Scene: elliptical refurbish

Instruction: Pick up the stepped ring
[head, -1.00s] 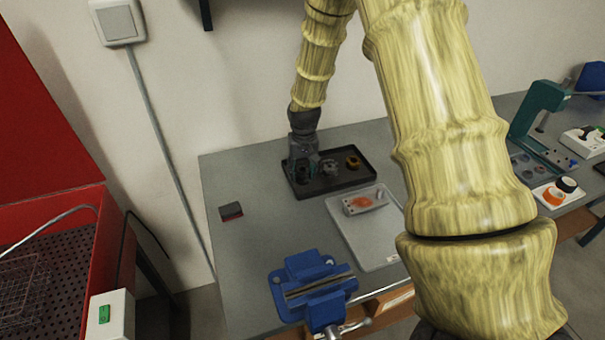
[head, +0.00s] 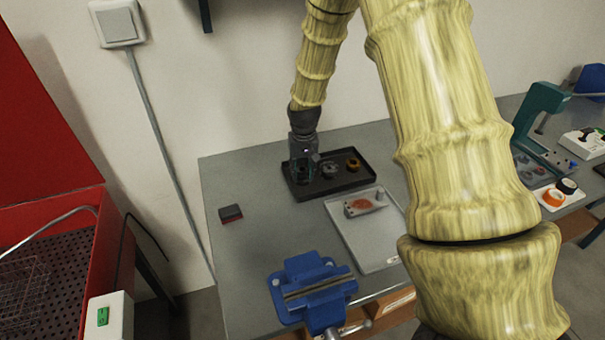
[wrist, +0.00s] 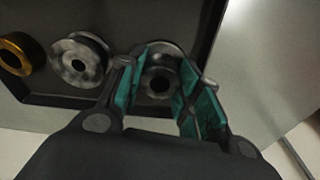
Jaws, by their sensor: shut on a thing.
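The stepped ring (wrist: 158,82), a dark grey metal ring with a wider flange and a central hole, lies between my fingers in the wrist view. My gripper (wrist: 172,92) is shut on it, with a teal pad on either side. In the head view my gripper (head: 303,174) points down at the left end of the black tray (head: 335,190) and hides most of this ring. The ring appears to be still at tray level; I cannot tell whether it touches the floor of the tray.
A second grey ring (wrist: 80,62) and a brass-coloured ring (wrist: 15,55) lie beside it in the tray. A light grey tray (head: 375,255) with a metal part, a blue vise (head: 310,285) and a small dark block (head: 230,213) stand nearer. The wall is close behind.

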